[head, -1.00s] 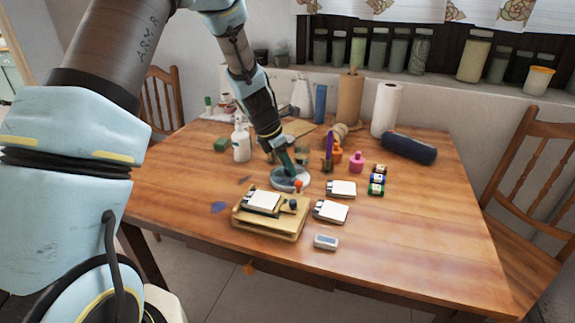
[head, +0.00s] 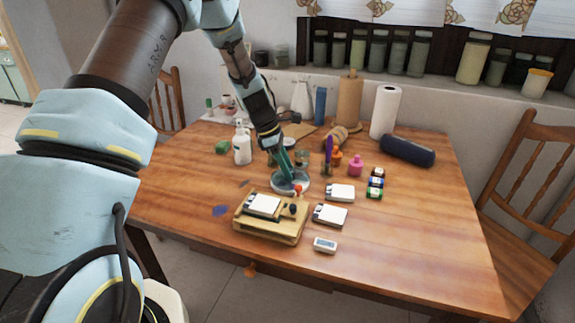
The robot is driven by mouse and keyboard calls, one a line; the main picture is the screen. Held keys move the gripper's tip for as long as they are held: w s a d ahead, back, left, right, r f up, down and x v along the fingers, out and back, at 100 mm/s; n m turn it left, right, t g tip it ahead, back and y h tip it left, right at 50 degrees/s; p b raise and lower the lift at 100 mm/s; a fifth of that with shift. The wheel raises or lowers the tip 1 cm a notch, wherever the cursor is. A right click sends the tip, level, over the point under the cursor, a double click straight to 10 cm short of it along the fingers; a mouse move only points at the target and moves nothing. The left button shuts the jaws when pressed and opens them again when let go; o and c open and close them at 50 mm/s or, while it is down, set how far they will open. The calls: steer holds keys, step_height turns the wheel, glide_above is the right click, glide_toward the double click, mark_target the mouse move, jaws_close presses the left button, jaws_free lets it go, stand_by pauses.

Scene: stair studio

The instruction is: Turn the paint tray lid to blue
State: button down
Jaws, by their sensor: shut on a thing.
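The round paint tray (head: 277,188) lies flat on the wooden table, behind the wooden block. It looks pale grey-blue, and a small orange-red spot (head: 298,188) shows at its front right. My gripper (head: 289,177) reaches down onto the tray from above and is shut on its lid. The fingers hide part of the lid. The tray is too small in the picture to tell which colour the lid is turned to.
A wooden block (head: 268,230) with a white pad stands just in front. White pads (head: 330,215) and small paint pots (head: 375,183) lie to the right. A white spray bottle (head: 242,147) stands behind left.

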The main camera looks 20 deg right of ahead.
steer(key=m, duration=0.2)
steer(key=m+g+y, duration=0.1)
steer(key=m, duration=0.1)
steer(key=shift+w+d+m+p, duration=0.1)
steer(key=shift+w+m+p, duration=0.05)
steer(key=shift+m+p, duration=0.2)
steer(key=m+g+y, duration=0.1)
steer(key=m, duration=0.2)
steer(key=shift+d+m, duration=0.15)
steer(key=shift+m, duration=0.1)
steer(key=m+y, duration=0.2)
steer(key=m, duration=0.2)
steer(key=shift+d, duration=0.15)
steer(key=m+y, duration=0.1)
steer(key=m, duration=0.3)
steer(key=shift+d+m+y, duration=0.1)
steer(key=shift+m+y, duration=0.2)
steer(key=shift+y, duration=0.1)
steer(key=shift+m, duration=0.3)
steer(key=c, duration=0.5)
jaws_free()
steer(key=b+v, duration=0.2)
steer(key=v, duration=0.8)
steer(key=shift+d+r+b, duration=0.15)
steer(key=shift+r+b, duration=0.15)
steer(key=shift+r, duration=0.1)
